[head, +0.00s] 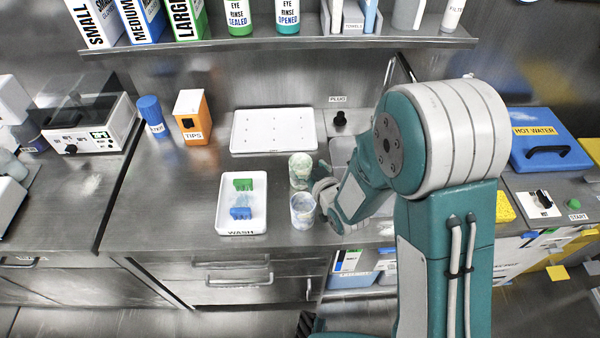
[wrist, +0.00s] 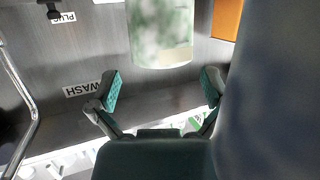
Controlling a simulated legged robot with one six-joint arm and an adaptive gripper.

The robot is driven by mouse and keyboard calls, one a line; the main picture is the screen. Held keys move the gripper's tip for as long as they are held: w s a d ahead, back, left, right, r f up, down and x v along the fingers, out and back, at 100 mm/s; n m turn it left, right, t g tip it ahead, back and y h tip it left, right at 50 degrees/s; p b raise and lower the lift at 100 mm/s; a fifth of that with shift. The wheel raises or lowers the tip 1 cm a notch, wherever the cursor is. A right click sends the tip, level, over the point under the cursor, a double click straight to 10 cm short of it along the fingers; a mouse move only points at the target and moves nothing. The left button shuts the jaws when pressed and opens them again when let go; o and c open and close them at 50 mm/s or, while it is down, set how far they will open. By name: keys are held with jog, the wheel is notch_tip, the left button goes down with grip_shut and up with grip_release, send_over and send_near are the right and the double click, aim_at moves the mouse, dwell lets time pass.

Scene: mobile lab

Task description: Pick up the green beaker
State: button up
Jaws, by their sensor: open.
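The green beaker (head: 300,165) is a clear cup with a mottled green tint, standing upright on the steel counter. In the wrist view the green beaker (wrist: 162,35) is large at the top, beyond the fingertips and roughly centred between them; its upper part is cut off by the frame. My gripper (head: 321,183) is just right of the beaker in the head view, partly hidden by my arm. In the wrist view my gripper (wrist: 161,87) has its two teal-padded fingers spread wide with nothing between them.
A bluish beaker (head: 303,212) stands close in front of the green one. A white wash tray (head: 228,220) with a green and a blue piece lies to the left. A white perforated tray (head: 275,146) lies behind. The sink (head: 343,150) and plug (head: 340,118) are behind my arm.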

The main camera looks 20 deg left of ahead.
aim_at(296, 157)
jog(key=x, duration=0.4)
jog(key=shift+a+f, duration=0.1)
jog(key=shift+f, duration=0.05)
jog(key=c, duration=0.9)
